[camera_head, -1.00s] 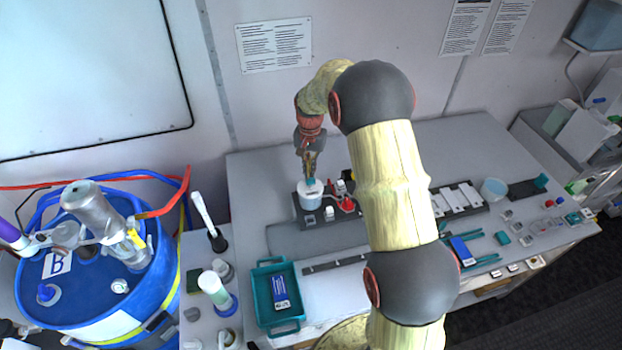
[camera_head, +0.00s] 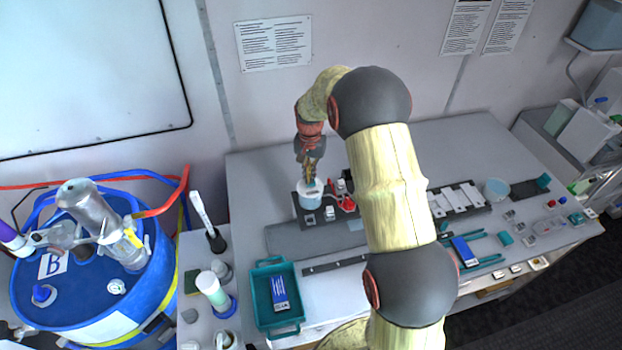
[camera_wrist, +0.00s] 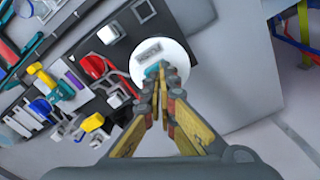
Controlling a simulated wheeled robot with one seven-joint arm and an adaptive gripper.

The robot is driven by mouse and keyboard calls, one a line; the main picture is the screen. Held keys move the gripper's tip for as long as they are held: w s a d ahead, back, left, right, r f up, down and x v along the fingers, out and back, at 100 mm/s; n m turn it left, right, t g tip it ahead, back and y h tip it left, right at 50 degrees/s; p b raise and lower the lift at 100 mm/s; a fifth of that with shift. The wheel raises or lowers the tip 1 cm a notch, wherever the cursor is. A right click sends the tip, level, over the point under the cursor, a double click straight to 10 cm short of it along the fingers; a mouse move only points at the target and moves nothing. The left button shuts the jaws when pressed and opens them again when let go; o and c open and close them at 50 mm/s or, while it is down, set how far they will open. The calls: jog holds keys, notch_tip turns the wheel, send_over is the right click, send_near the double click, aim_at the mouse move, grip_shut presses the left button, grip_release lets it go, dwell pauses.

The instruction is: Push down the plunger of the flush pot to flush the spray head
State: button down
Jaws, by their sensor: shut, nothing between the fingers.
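The flush pot (camera_head: 310,200) is a small pale blue pot with a white lid, standing on a dark plate at the back left of the grey bench. In the wrist view its round white lid (camera_wrist: 172,52) shows from above with a small label, and a bit of teal plunger (camera_wrist: 153,71) shows at the fingertips. My gripper (camera_wrist: 163,72) is shut, with its fingertips over the lid at the plunger. They appear to touch it; the fingers hide most of the plunger. In the head view my gripper (camera_head: 311,180) points down onto the pot. I cannot make out the spray head.
A red-handled part (camera_wrist: 95,66) and white blocks sit close beside the pot on the dark plate (camera_head: 326,217). A teal tray (camera_head: 260,318) stands at the bench front. A blue drum (camera_head: 90,270) with hoses is at left. The bench behind the pot is bare.

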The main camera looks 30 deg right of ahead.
jog(key=shift+f, duration=0.25)
jog(key=shift+r, duration=0.1)
notch_tip(320, 180, up, 8)
jog(key=p, duration=0.3)
jog(key=shift+p, duration=0.35)
dwell(1.7)
